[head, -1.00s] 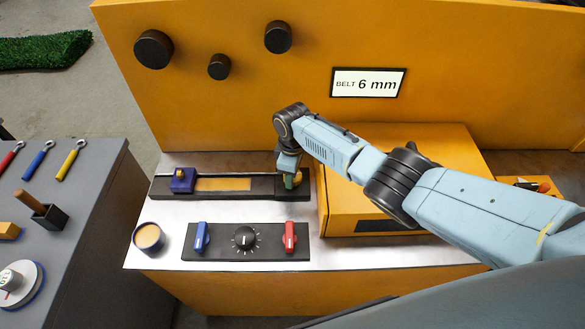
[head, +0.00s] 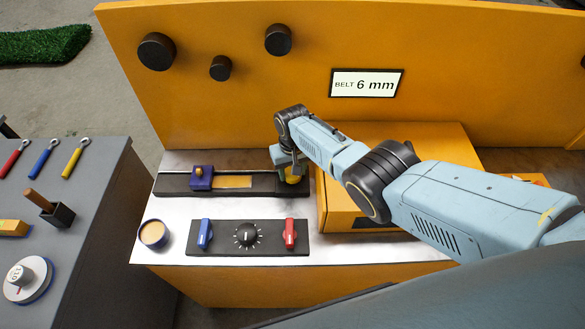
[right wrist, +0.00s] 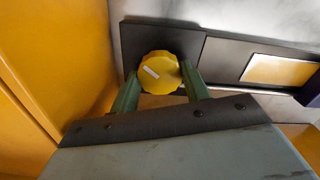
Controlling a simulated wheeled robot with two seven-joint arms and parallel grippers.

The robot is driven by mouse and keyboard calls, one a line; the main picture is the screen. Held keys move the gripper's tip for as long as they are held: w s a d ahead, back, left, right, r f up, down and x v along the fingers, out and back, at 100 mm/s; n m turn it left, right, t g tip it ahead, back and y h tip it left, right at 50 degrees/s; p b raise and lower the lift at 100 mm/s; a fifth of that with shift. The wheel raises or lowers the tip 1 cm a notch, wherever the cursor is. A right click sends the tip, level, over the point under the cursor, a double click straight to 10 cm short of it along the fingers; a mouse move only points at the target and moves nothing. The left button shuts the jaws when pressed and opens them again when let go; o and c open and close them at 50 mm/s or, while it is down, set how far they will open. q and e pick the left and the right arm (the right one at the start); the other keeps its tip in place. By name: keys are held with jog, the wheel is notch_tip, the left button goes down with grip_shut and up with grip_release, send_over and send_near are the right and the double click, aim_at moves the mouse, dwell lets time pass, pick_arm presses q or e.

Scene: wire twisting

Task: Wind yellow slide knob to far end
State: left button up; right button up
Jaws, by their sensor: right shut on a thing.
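The yellow knob (head: 293,179) is at the right end of the black slide rail (head: 173,186). My right gripper (head: 288,169) reaches it from above and covers part of it. In the right wrist view, the two green fingers of the right gripper (right wrist: 160,80) are shut on the sides of the yellow knob (right wrist: 158,72), which has a white mark on its face. A blue carriage (head: 202,181) with a small yellow top sits on the rail left of its middle. A yellow strip (head: 232,181) shows on the rail to its right. My left gripper is not in view.
A panel with a blue lever (head: 205,234), black dial (head: 247,235) and red lever (head: 290,234) lies in front of the rail. A cup (head: 153,234) stands left of the panel. A yellow box (head: 340,205) stands close right of the knob.

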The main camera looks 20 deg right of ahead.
jog(key=m, duration=0.4)
jog(key=shift+m, duration=0.3)
jog(key=m, duration=0.3)
jog(key=shift+m+p, duration=0.3)
jog(key=m, duration=0.4)
jog(key=shift+m, duration=0.3)
jog(key=m, duration=0.3)
jog(key=shift+m, duration=0.3)
jog(key=m, duration=1.2)
jog(key=shift+m+b, duration=0.3)
jog(key=shift+b, duration=0.05)
jog(key=shift+m+b, duration=0.3)
jog(key=shift+m, duration=1.6)
jog(key=shift+r, duration=0.1)
